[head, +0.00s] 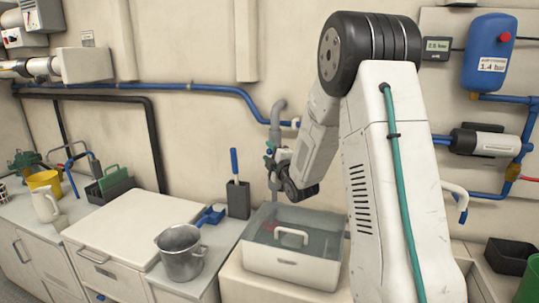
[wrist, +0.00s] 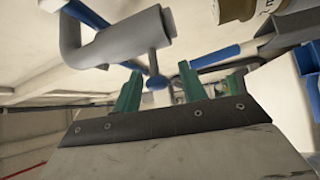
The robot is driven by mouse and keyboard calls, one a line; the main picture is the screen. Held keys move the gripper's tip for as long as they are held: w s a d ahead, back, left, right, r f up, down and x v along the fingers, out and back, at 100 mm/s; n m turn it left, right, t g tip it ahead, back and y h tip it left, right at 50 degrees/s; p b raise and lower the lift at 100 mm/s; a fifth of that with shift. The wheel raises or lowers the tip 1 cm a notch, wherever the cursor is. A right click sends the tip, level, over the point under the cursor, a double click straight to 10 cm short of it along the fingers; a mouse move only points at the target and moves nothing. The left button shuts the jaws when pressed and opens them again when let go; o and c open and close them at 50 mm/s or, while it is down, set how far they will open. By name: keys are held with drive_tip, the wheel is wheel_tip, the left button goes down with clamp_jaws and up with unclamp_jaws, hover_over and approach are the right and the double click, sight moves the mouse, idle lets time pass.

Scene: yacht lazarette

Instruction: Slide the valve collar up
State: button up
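A grey pipe valve body (wrist: 125,40) fills the upper left of the wrist view, with a short grey stem and a small blue collar-like piece (wrist: 157,83) at its end. My gripper (wrist: 158,88) has two green fingers standing apart. The blue piece shows in the gap between them, and I see nothing clamped. Whether the fingers touch it I cannot tell. In the head view my gripper (head: 271,160) is at the grey vertical pipe (head: 276,118) on the wall. The collar is too small there to make out clearly.
A blue pipe (head: 215,88) runs along the wall to the grey pipe. Below my gripper is a clear-lidded box (head: 291,250). A dark holder (head: 238,200) with a blue-handled tool stands to its left. A metal pot (head: 181,255) sits on the counter.

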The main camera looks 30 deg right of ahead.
drive_tip(key=s+a+f, duration=0.1)
drive_tip(key=s, duration=0.6)
drive_tip(key=shift+s, duration=0.35)
drive_tip(key=s+a+r+m+g, duration=0.2)
drive_tip(key=s+a+m+g, duration=0.5)
drive_tip(key=s+a+g, duration=0.15)
drive_tip(key=s+a+m+g+y, duration=0.1)
drive_tip(key=s+a+m+g, duration=0.1)
drive_tip(key=s, duration=0.7)
drive_tip(key=s+a+m+g+y, duration=0.1)
drive_tip(key=s+a+m+g, duration=0.2)
drive_tip(key=s+a, duration=0.3)
drive_tip(key=s+a+m+g, duration=0.2)
drive_tip(key=s+a+g, duration=0.2)
drive_tip(key=s, duration=1)
drive_tip(key=shift+a+r+m+g+y, duration=0.3)
drive_tip(key=shift+r+m+g+y, duration=0.05)
drive_tip(key=shift+r+m+y, duration=0.1)
